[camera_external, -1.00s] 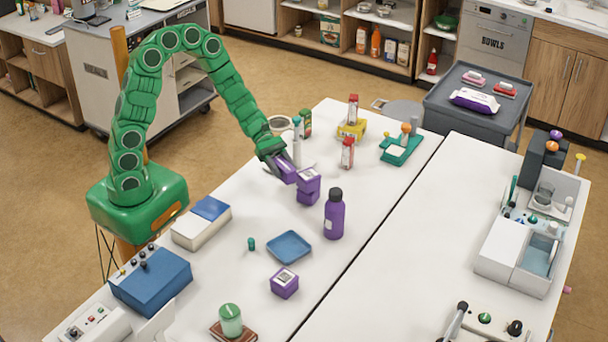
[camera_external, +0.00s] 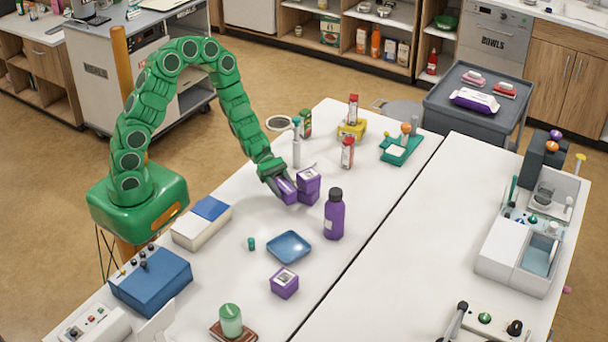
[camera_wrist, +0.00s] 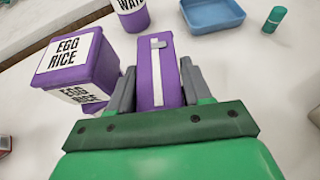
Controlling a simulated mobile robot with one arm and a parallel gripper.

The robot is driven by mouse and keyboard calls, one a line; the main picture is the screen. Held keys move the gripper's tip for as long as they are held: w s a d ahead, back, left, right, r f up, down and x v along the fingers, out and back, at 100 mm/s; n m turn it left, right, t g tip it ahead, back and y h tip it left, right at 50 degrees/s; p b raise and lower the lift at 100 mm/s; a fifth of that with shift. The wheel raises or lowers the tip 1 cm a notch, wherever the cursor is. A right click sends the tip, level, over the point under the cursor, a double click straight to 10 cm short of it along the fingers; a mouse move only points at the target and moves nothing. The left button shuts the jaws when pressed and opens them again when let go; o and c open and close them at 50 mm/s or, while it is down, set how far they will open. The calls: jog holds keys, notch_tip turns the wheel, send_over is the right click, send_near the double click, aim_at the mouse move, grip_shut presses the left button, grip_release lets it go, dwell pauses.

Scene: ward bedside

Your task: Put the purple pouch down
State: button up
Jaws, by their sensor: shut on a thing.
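My gripper (camera_external: 279,187) is shut on the purple pouch (camera_external: 287,191), low over the white table. In the wrist view the purple pouch (camera_wrist: 159,70) stands between the grey fingers of my gripper (camera_wrist: 158,90), with a white strip and a small grey mark on its face. Whether its lower end touches the table cannot be told. Just to its right in the external view are stacked purple boxes (camera_external: 308,181). In the wrist view these boxes (camera_wrist: 77,60) read "EGG RICE" and stand close to the left finger.
A purple bottle (camera_external: 334,214) stands to the right, a blue tray (camera_external: 289,247) in front, with a small teal cap (camera_external: 251,244) beside it. Another purple box (camera_external: 284,283) lies nearer the front. A white-and-teal bottle (camera_external: 296,148) stands behind. Table between gripper and tray is clear.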

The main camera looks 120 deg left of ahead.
aim_at(284, 195)
jog(key=shift+f, duration=1.8)
jog(key=shift+f, duration=0.15)
jog(key=o, duration=0.8)
jog(key=shift+r, duration=0.2)
jog(key=v, duration=1.1)
jog(key=shift+s+a, duration=0.1)
jog(key=shift+o, duration=0.2)
jog(key=shift+s+r, duration=0.15)
jog(key=shift+s, duration=0.05)
jog(key=shift+o, duration=1.2)
jog(key=shift+s+a, duration=0.1)
